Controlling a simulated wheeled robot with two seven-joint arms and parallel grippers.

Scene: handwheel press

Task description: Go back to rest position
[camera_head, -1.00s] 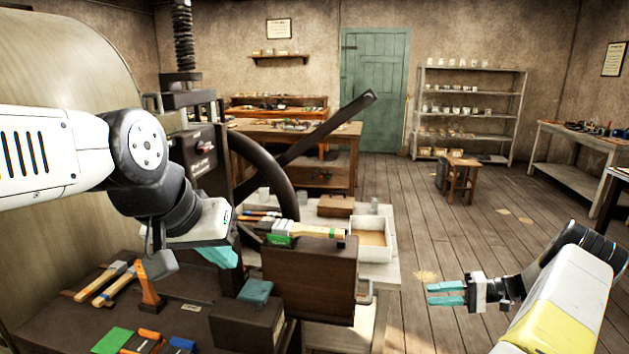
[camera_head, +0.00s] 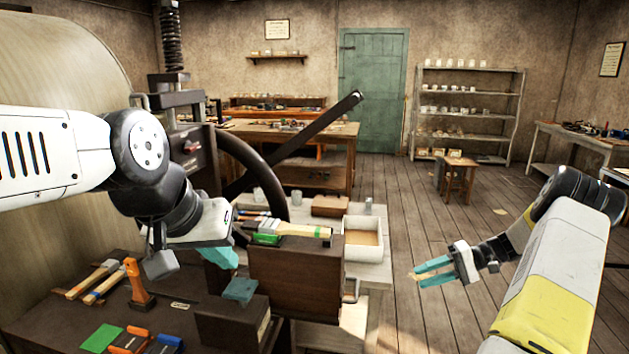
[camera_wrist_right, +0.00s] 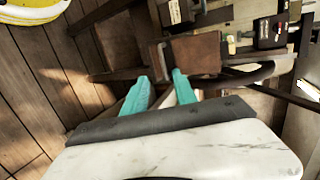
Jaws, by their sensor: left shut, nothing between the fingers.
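My left gripper (camera_head: 222,257) has teal fingers that are shut and empty. It hangs above the bench with the tools, in front of the press (camera_head: 190,148) and left of the dark wooden box (camera_head: 297,275). My right gripper (camera_head: 416,274) is open and empty over the floor, right of the light table, touching nothing. In the right wrist view its two teal fingers (camera_wrist_right: 161,78) stand apart, with a brown wooden block or box beyond them. The handwheel (camera_head: 270,165) with its long dark bar stands behind the left gripper.
Brushes (camera_head: 290,230) lie on the dark box, beside a white tray (camera_head: 362,245). An orange-handled tool (camera_head: 137,283) stands on the front bench (camera_head: 60,320). A stool (camera_head: 458,178) and shelf (camera_head: 470,105) are far back. The floor (camera_head: 415,210) at centre right is open.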

